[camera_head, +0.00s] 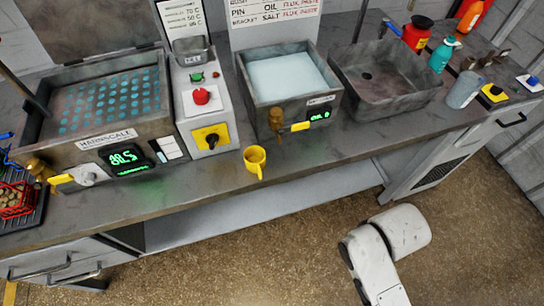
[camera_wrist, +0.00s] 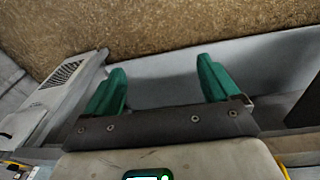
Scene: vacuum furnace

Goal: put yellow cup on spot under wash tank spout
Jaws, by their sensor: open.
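The yellow cup (camera_head: 255,162) stands on the grey bench top near its front edge, just in front of the middle tank. The middle tank (camera_head: 285,104) holds pale liquid and has a brass spout (camera_head: 277,121) with a yellow handle at its front. The left tank (camera_head: 152,125) holds a perforated tray and has a brass spout (camera_head: 37,167) at its front left corner. I cannot read which tank is the wash tank, and no marked spot is clear. My gripper (camera_wrist: 161,66) shows in the wrist view with green fingers apart and nothing between them. The cup is not in that view.
A red button and yellow switch panel (camera_head: 205,112) stands between the tanks. A grey sink (camera_head: 384,90) is to the right, with bottles and a pale jug (camera_head: 463,90) beyond. A red basket (camera_head: 16,200) sits at far left.

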